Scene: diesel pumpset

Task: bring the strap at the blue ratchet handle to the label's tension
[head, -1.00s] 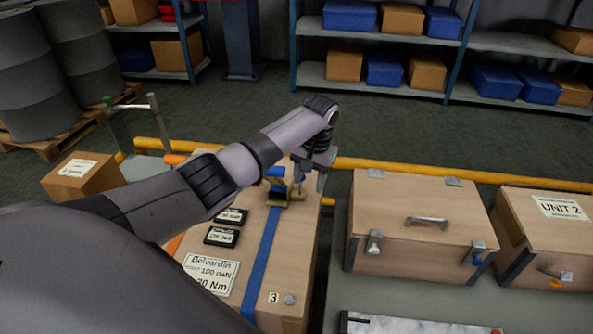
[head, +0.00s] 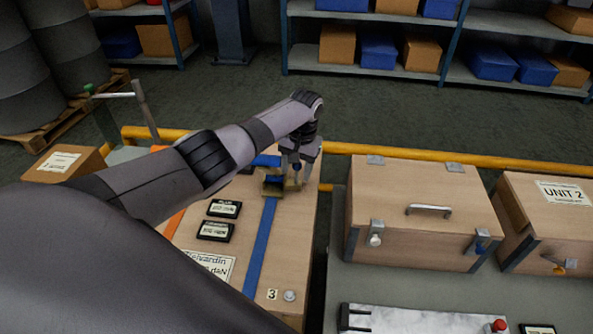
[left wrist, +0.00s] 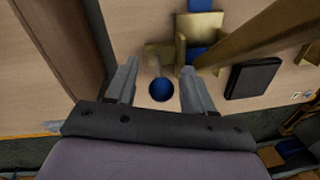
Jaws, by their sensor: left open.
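A brass-coloured ratchet (head: 274,184) sits on the blue strap (head: 262,240), which runs over a wooden crate (head: 290,240). In the left wrist view the brass ratchet (left wrist: 197,42) is beyond the fingers. A round blue end (left wrist: 161,90), which looks like the ratchet handle's grip, lies between them; I cannot tell if either finger touches it. My left gripper (head: 297,178) is open and points down at the ratchet's right side. It also shows in the left wrist view (left wrist: 158,92). The label (head: 208,264) is partly hidden by my left arm. My right gripper is out of view.
Two black displays (head: 223,208) (head: 215,231) lie on the crate, left of the strap. A latched wooden case (head: 415,235) and a UNIT 2 case (head: 550,225) stand right. A yellow rail (head: 400,154) runs behind. A cardboard box (head: 66,163) is at left.

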